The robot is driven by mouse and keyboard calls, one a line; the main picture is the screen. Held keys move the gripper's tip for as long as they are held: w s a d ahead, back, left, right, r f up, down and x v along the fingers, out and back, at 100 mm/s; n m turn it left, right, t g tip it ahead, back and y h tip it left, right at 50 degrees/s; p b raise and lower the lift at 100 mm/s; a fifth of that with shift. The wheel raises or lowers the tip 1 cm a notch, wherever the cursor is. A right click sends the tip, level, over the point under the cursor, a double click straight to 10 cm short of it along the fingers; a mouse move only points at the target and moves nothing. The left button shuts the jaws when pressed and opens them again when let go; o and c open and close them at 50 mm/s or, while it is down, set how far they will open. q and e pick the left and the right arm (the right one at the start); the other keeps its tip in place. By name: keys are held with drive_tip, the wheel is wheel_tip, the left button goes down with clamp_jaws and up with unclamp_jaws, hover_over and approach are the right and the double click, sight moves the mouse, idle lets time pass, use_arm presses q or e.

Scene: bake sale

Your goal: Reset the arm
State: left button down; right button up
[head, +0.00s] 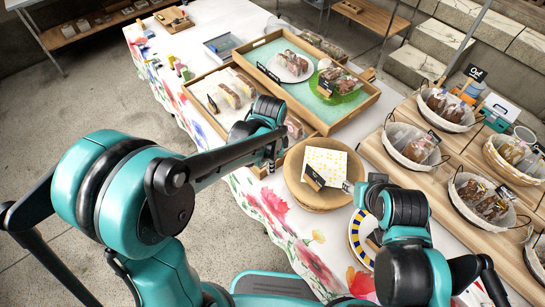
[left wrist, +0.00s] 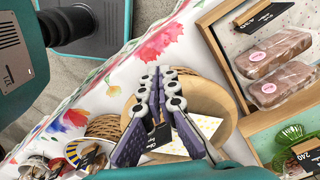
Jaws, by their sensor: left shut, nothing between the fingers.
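My left arm reaches in from the left in the head view, and its gripper (head: 270,160) hangs over the table edge by the round wooden stand (head: 300,193). In the left wrist view its two purple-and-grey fingers (left wrist: 161,74) meet at the tips with nothing between them, above the same stand (left wrist: 222,104). My right arm is folded at the lower right of the head view. Its gripper is mostly hidden behind its wrist; only a small grey part (head: 349,187) shows beside the stand.
A yellow-dotted napkin (head: 326,163) and a black tag (head: 314,178) lie on the stand. A striped plate (head: 355,240) is partly behind my right arm. Wooden trays of baked goods (head: 345,118) stand behind; baskets (head: 410,150) stand on the right. Floor at left is clear.

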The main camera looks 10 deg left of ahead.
use_arm(q)
drive_tip(key=shift+r, duration=0.1)
drive_tip(key=s+a+r+n+t+b, duration=0.2)
drive_tip(key=s+a+r+n+t, duration=0.5)
drive_tip(key=s+a+n, duration=0.3)
drive_tip(key=a+r+n, duration=0.1)
drive_tip(key=a+n, duration=0.1)
drive_tip(key=n, duration=0.1)
drive_tip(key=shift+n+b, duration=0.3)
drive_tip(key=shift+n, duration=0.1)
